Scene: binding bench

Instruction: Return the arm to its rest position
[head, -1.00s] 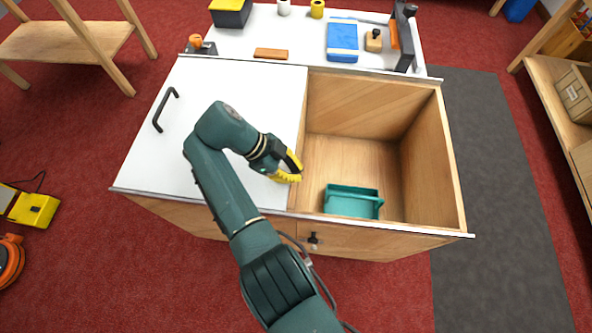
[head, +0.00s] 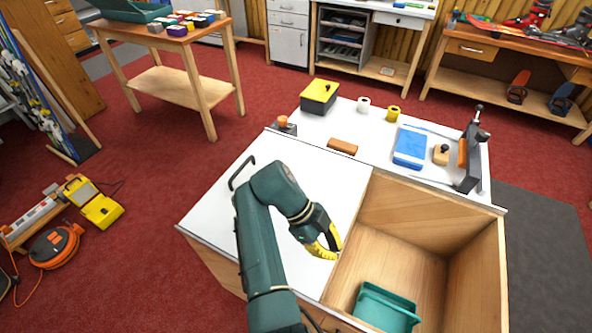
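My arm is dark green and reaches up from the bottom of the head view, bending over the white sliding lid of the bench. My gripper (head: 331,248), with yellow fingers, hangs over the lid's right edge, beside the open compartment. Its fingertips appear close together, but whether they meet is unclear at this angle. I see nothing held in it. The white lid (head: 215,205) with a black handle (head: 240,172) covers the left part of the bench. A teal bin (head: 385,308) stands inside the open wooden compartment (head: 405,225).
Behind the lid are an orange-brown block (head: 342,146), a yellow-black box (head: 319,96), white (head: 363,104) and yellow (head: 393,113) rolls, a blue pad (head: 410,147) and a dark clamp-like tool (head: 470,155). An orange cable reel (head: 55,247) lies on the floor left.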

